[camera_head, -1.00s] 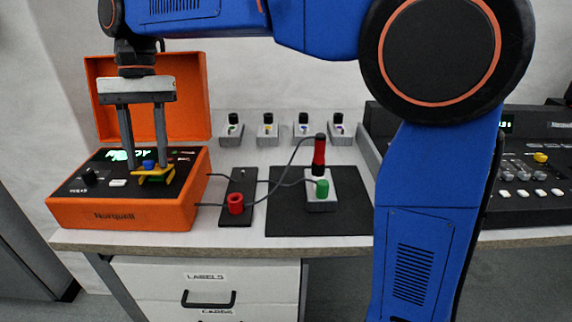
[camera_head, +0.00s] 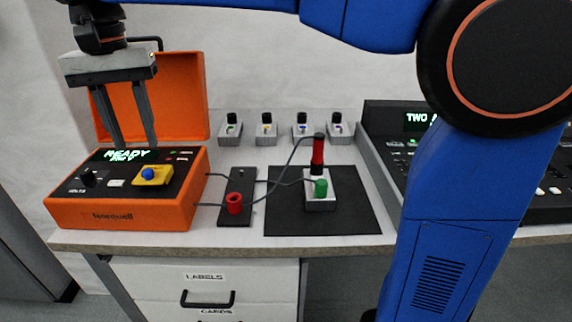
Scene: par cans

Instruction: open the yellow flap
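The yellow flap (camera_head: 153,176) shows as a small yellow square on the top panel of the orange case (camera_head: 120,214). A round blue button shows on or within the yellow square; I cannot tell whether the yellow part is the flap itself or its base. My gripper (camera_head: 135,144) is above and behind the yellow part, over the back of the panel. Its two grey fingers are apart, with nothing between them, and they stand clear of the yellow part.
The case's raised orange lid (camera_head: 182,95) stands behind my fingers. The panel has a lit green display (camera_head: 128,155) and a black knob (camera_head: 89,178).

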